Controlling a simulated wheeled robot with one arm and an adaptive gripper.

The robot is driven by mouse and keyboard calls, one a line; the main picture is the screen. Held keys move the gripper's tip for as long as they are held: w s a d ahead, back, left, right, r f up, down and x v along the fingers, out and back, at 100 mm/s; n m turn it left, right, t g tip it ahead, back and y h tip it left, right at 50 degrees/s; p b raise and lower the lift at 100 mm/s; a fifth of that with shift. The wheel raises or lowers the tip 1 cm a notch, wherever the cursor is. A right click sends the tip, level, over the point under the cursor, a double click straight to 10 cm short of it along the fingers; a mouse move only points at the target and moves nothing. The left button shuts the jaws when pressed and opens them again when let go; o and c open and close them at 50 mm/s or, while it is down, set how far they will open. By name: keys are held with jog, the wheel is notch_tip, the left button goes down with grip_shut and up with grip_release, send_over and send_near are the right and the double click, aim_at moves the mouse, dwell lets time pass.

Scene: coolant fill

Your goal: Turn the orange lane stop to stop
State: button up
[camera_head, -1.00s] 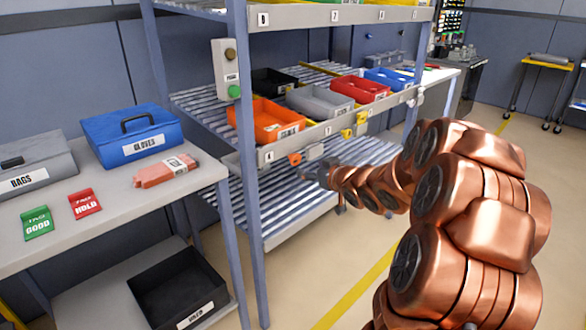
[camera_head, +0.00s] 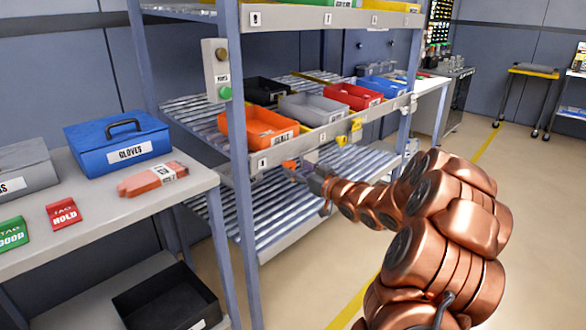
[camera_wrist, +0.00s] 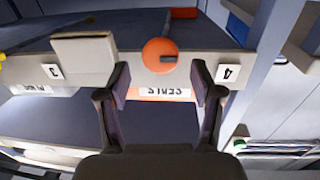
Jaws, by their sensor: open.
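The orange lane stop (camera_head: 289,164) is on the front rail of the middle shelf, below the orange bin. In the wrist view it is a round orange knob (camera_wrist: 159,55) with a dark notch toward its right side. My gripper (camera_head: 303,175) is close to the lane stop in the head view, at its right. In the wrist view my gripper (camera_wrist: 160,72) has its two fingers apart, one on each side of the knob, with nothing held. I cannot tell the remaining gap in depth. The wrist view looks upside down.
The orange bin (camera_head: 258,128) sits in the lane above, beside grey (camera_head: 312,107) and red (camera_head: 352,96) bins. Yellow stops (camera_head: 341,141) are farther right along the rail. A shelf post (camera_head: 238,190) stands left of my gripper. A side table (camera_head: 110,205) is at the left.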

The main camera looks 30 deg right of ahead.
jog(key=shift+w+a, duration=0.15)
jog(key=shift+w, duration=0.55)
jog(key=shift+w+a, duration=0.15)
jog(key=shift+w, duration=0.55)
grip_shut()
